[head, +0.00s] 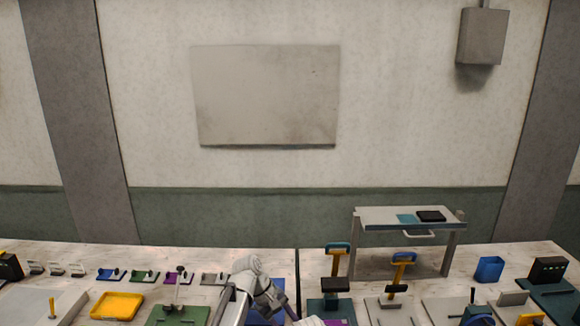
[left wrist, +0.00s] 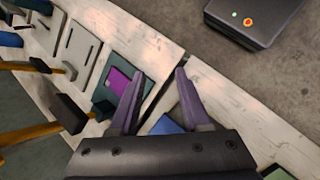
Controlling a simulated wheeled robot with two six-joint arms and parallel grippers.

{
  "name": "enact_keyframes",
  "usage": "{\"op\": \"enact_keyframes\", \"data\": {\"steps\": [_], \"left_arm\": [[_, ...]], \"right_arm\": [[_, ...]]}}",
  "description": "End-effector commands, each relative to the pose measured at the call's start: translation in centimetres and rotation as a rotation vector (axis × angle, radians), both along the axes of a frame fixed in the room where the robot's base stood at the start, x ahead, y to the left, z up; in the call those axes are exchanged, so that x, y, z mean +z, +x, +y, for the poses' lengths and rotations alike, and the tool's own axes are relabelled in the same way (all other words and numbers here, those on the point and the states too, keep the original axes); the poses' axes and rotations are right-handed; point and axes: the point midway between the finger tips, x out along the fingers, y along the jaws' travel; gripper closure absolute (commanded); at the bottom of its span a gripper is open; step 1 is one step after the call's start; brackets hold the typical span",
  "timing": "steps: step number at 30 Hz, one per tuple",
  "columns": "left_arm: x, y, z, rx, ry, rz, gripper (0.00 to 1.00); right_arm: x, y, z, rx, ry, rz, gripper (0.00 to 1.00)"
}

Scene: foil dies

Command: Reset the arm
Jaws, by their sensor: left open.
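My left gripper (head: 297,314) is low in the middle of the head view, over the front of the bench, with its arm folded above it. Its tips are cut off by the frame edge. In the left wrist view the left gripper (left wrist: 159,74) is open, its two purple fingers apart and nothing between them. The fingers hang over the bench's pale wood edge. A teal block with a purple patch (left wrist: 118,82) lies beside one finger, and a blue thing (left wrist: 165,125) shows partly behind the gripper. My right gripper is not in view.
The bench (head: 225,262) holds a yellow tray (head: 118,305), small coloured dies (head: 145,276) and presses with orange columns (head: 402,270). The air above the bench is clear.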

Motion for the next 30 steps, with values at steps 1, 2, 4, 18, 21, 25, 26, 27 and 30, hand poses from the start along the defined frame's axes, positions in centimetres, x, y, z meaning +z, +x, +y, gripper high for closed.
{"op": "enact_keyframes", "data": {"steps": [1, 2, 4, 18, 21, 25, 26, 27, 30], "left_arm": [[-3.0, -4.8, 0.1, -0.132, 0.079, -0.06, 0.53], [-4.0, -6.5, 0.5, -0.212, 0.125, -0.095, 0.53], [-6.1, -10.1, 1.5, -0.398, 0.228, -0.165, 0.53], [-9.0, -17.2, 6.1, -0.952, 0.512, -0.293, 0.53], [-9.0, -17.2, 6.1, -0.951, 0.511, -0.293, 0.53], [-9.0, -17.2, 6.1, -0.951, 0.511, -0.293, 0.53], [-9.0, -17.2, 6.1, -0.951, 0.511, -0.293, 0.53], [-9.0, -17.2, 6.1, -0.951, 0.511, -0.293, 0.53], [-9.0, -17.2, 6.1, -0.951, 0.511, -0.293, 0.53]], "right_arm": [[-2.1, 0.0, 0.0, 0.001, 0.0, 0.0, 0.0], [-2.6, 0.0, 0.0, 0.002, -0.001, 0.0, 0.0], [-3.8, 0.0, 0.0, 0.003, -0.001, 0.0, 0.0], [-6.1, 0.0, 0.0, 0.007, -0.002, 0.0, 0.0], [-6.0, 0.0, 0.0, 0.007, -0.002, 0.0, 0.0], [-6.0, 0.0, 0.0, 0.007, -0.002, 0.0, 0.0], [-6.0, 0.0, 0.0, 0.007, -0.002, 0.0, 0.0], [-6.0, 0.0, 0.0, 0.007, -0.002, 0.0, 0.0], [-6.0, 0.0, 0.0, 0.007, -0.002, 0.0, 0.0]]}}
